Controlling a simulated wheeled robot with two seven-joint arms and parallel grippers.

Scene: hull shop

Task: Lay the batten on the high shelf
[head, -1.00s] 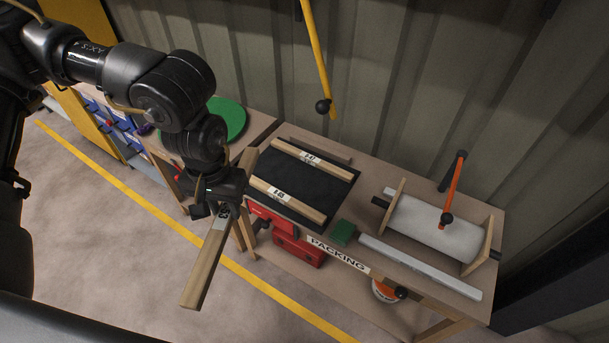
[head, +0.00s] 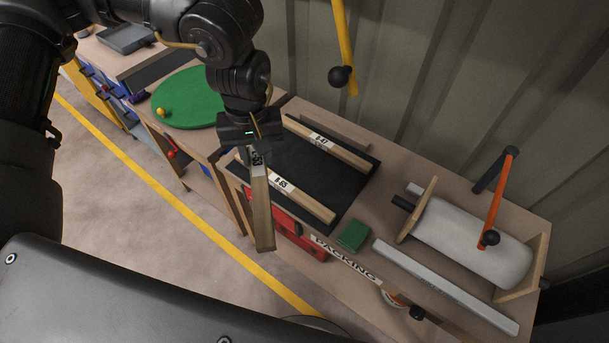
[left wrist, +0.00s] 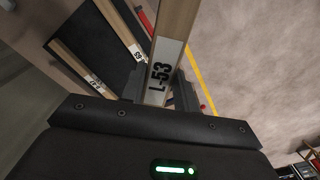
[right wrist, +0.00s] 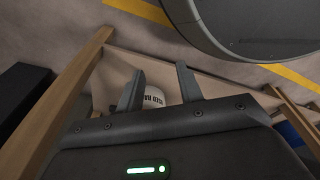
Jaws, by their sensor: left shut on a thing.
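My left gripper (head: 256,148) is shut on a wooden batten (head: 262,215) near its labelled end. The batten hangs tilted down in front of the bench edge. In the left wrist view the batten (left wrist: 176,28) shows its L-53 label (left wrist: 162,75) between the fingers. My right gripper (right wrist: 160,86) shows only in the right wrist view; its fingers are apart with nothing gripped, and a white labelled tin (right wrist: 153,98) lies beyond them. I cannot make out a high shelf in any view.
Two other labelled battens (head: 300,198) (head: 345,153) lie on a black mat (head: 285,158) on the bench. Right of it are a green block (head: 353,235), a grey bar (head: 440,285) and a white roll (head: 470,240). A yellow bar (head: 344,40) hangs above. A green disc (head: 188,98) lies left.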

